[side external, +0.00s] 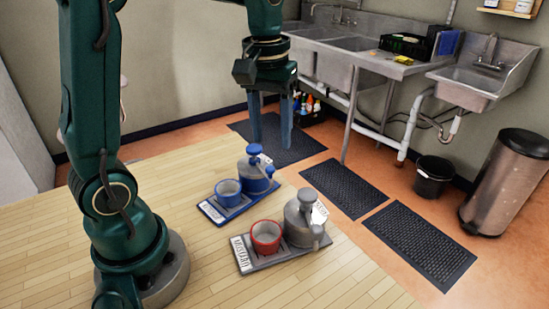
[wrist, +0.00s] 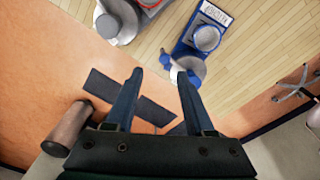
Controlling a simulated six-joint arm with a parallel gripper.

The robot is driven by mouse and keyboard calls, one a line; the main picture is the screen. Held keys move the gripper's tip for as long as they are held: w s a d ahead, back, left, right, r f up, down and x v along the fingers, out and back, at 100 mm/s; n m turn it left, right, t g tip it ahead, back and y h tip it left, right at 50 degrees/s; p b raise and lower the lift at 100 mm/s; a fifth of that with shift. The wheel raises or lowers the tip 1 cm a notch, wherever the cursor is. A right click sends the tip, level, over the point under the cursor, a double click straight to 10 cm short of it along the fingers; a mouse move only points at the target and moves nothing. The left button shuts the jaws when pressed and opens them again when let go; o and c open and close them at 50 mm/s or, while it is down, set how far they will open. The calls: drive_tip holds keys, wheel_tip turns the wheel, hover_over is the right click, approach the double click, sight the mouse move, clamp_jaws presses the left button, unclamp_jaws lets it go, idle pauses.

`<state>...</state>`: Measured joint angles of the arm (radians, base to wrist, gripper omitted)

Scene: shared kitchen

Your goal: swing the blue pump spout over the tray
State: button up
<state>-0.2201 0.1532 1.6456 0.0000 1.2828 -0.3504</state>
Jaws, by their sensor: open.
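The blue pump (side external: 256,168) has a grey body, a blue base and a blue top; it stands upright at the tabletop's far edge. Its spout seems to be the blue piece at the left of the pump (wrist: 165,60) in the wrist view, pointing away from the tray; its exact direction is hard to tell. The blue tray (side external: 206,211) holds a blue cup (side external: 228,188) beside the pump; the cup also shows in the wrist view (wrist: 207,38). My gripper (side external: 271,142) is open and empty, fingers pointing down, above and beyond the pump. The right fingertip overlaps the pump in the wrist view.
A grey pump (side external: 299,218) stands beside a red cup (side external: 266,236) on a grey tray (side external: 265,260), in front and to the right. Bare wooden tabletop (side external: 190,270) lies nearer the camera. Sinks, mats and a bin (side external: 505,180) are beyond the table.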

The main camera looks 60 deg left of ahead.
sight(271, 168)
drive_tip(key=shift+w+a+f, duration=0.15)
drive_tip(key=shift+a+f, duration=0.15)
drive_tip(key=shift+f, duration=0.25)
drive_tip(key=shift+a+f+g, duration=0.15)
drive_tip(key=shift+f+g, duration=0.15)
drive_tip(key=shift+f, duration=2.6)
clamp_jaws()
